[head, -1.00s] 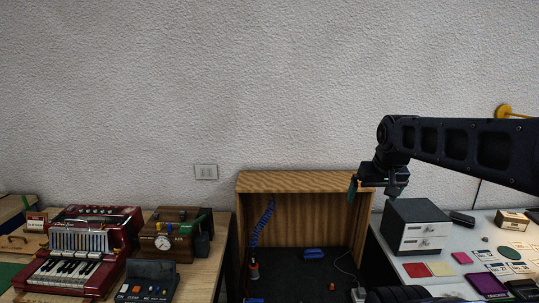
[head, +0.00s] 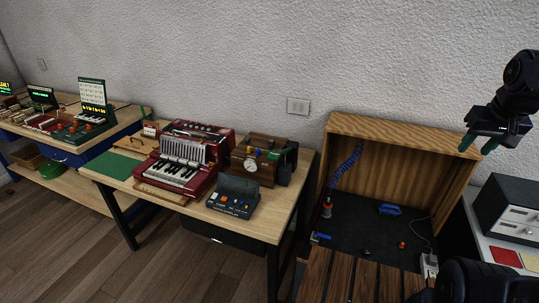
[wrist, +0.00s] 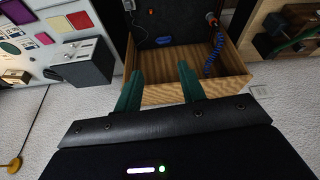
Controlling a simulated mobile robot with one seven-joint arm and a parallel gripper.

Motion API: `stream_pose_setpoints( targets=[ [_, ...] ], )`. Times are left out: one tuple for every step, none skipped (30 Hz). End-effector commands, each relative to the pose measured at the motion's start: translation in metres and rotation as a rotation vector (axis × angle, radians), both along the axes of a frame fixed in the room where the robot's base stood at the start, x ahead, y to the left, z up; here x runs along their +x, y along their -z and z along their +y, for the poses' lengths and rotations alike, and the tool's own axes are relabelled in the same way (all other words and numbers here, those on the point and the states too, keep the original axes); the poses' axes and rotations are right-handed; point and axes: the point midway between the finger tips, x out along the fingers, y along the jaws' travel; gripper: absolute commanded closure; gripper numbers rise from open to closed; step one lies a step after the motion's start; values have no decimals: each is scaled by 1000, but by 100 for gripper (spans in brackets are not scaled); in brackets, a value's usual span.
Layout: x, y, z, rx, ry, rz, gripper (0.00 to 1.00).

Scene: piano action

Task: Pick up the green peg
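I cannot make out a green peg for certain in any view. A small green bar-like part shows on top of the brown box with a round gauge (head: 262,160), on the middle table; I cannot tell what it is. My gripper (head: 478,145) is at the upper right of the head view, high above the right side of the wooden crate. Its two green fingers stand apart with nothing between them, as the wrist view (wrist: 160,72) also shows.
A red accordion (head: 184,160) and a dark button box (head: 233,197) share the middle table (head: 262,225). The open wooden crate (head: 400,127) holds a blue coiled cord and small items. A drawer unit (head: 510,210) stands at right. Wooden floor lies open at lower left.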

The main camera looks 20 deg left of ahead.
Motion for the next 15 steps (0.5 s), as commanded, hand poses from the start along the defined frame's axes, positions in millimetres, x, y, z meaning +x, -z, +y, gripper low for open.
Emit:
stream_pose_setpoints(
  targets=[
    [13, -5, 8, -7, -37, 12, 60],
    [21, -7, 13, -13, -61, 18, 60],
    [31, -11, 19, -21, -91, 25, 60],
    [38, -14, 24, -25, -114, 30, 60],
    [45, -16, 29, -30, -137, 36, 60],
    [55, -19, 37, -38, -168, 42, 60],
    [62, -21, 42, -43, -189, 47, 60],
    [69, -23, 48, -47, -213, 53, 60],
    [79, -24, 56, -55, -243, 60, 60],
    [86, -26, 63, -59, -266, 65, 60],
    [93, -27, 69, -64, -290, 70, 60],
    [102, -28, 78, -71, -320, 76, 60],
    [109, -29, 86, -76, -342, 81, 60],
    [116, -30, 93, -81, -366, 85, 60],
    [125, -30, 103, -87, -396, 91, 60]
  ],
)
